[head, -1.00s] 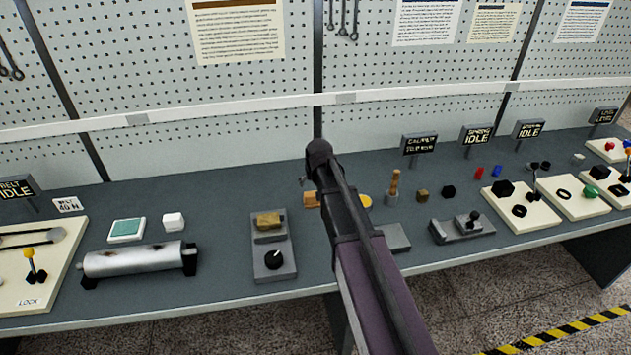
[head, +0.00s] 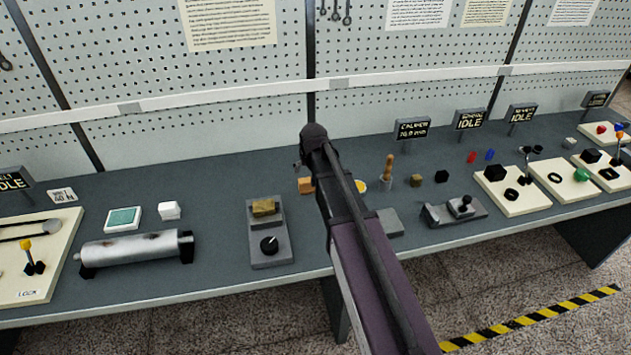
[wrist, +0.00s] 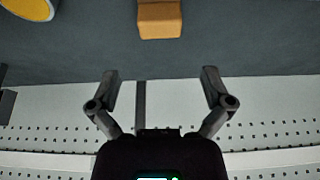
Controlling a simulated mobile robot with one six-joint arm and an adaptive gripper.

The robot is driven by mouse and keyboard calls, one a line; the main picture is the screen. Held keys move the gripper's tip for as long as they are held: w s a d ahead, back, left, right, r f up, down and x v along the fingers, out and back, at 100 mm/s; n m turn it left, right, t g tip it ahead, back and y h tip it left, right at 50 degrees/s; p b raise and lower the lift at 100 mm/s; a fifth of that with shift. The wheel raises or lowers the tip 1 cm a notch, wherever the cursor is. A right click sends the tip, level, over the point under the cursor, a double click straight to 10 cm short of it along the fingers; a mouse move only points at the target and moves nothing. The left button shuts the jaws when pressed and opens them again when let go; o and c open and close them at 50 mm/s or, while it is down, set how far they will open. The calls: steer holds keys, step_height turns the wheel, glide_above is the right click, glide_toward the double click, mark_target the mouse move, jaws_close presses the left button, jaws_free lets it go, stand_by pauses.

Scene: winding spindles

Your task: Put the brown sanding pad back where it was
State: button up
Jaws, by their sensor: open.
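An orange-brown block (head: 306,185), which looks like the brown sanding pad, lies on the bench just left of my arm, partly hidden by it. It also shows at the top of the wrist view (wrist: 160,20), in line with the gap between my fingers. My gripper (wrist: 160,76) is open and empty, with its fingertips apart from the block. In the head view my arm hides most of the gripper. A mustard-brown block (head: 264,208) sits on a grey base with a black knob. The pad's former place cannot be told from these frames.
A yellow disc (head: 361,186) and a grey plate (head: 389,222) lie right of my arm. A metal roller (head: 137,249) and a teal pad (head: 124,218) are at left. A wooden-handled tool (head: 388,170) stands upright at right. The pegboard (head: 200,140) rises behind.

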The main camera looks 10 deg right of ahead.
steer(key=s+f+g, duration=0.1)
steer(key=s+g, duration=0.3)
steer(key=s, duration=2.1)
steer(key=shift+d+f+g, duration=0.2)
steer(key=shift+d+g, duration=0.1)
steer(key=shift+w, duration=0.1)
